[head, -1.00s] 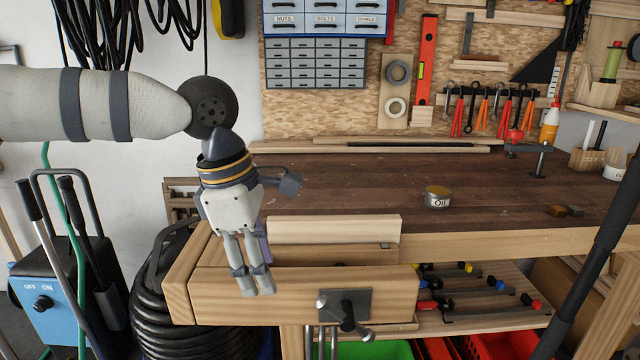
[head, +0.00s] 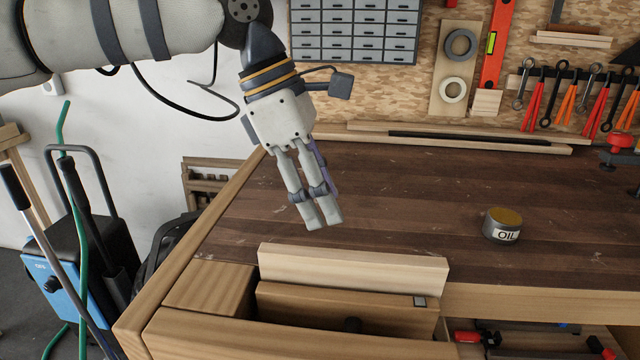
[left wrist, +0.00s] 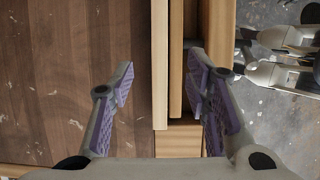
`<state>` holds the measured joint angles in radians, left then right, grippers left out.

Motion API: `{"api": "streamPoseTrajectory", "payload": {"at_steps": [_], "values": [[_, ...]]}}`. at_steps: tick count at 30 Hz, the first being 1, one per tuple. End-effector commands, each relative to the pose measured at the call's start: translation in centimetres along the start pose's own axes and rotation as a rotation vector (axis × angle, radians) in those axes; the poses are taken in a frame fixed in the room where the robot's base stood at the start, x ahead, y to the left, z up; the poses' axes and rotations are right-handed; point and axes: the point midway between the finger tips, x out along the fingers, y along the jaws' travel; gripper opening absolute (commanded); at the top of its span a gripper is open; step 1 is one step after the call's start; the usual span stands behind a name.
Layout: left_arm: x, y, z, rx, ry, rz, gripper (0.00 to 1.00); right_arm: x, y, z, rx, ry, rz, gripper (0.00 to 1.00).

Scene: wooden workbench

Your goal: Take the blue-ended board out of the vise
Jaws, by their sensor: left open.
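A pale board (head: 350,268) stands on edge in the vise at the front of the bench, rising above the brown wooden jaw (head: 330,308). No blue end shows on it. In the left wrist view the board (left wrist: 160,60) is a pale upright strip beside the dark bench top. My left gripper (head: 318,224) is open and empty. In the head view it hangs above the bench top, beyond the board and apart from it. In the left wrist view the board lies below, between the spread fingers (left wrist: 160,75).
An oil tin (head: 502,225) stands on the bench top (head: 400,190) to the right. Wooden strips and a dark rod (head: 470,139) lie along the back. The vise's front beam (head: 250,335) runs along the near edge. The middle of the bench top is clear.

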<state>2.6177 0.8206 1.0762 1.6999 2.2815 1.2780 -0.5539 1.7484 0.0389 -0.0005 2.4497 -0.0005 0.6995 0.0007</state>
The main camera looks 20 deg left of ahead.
Motion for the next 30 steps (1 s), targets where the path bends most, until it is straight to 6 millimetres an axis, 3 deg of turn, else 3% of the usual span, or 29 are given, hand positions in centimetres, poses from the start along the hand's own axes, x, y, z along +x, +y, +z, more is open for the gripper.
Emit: {"api": "streamPoseTrajectory", "payload": {"at_steps": [9, 15, 21, 29, 30], "values": [[6.6, -0.1, -0.2, 0.001, 0.005, -0.008, 0.43, 1.2, 0.0, 0.6, -0.001, -0.033, 0.002, 0.4], [9.8, -0.1, -0.2, 0.001, 0.004, -0.005, 0.43, 1.8, 0.1, 0.9, -0.001, -0.047, 0.002, 0.4], [11.2, -0.1, -0.1, 0.001, 0.003, -0.002, 0.43, 2.0, 0.1, 1.0, -0.001, -0.051, 0.003, 0.4], [11.2, -0.1, -0.1, 0.001, 0.002, -0.001, 0.43, 1.9, 0.1, 1.0, -0.001, -0.051, 0.003, 0.4], [11.2, -0.1, -0.1, 0.001, 0.002, -0.001, 0.39, 1.9, 0.1, 1.0, -0.001, -0.051, 0.003, 0.4]]}}
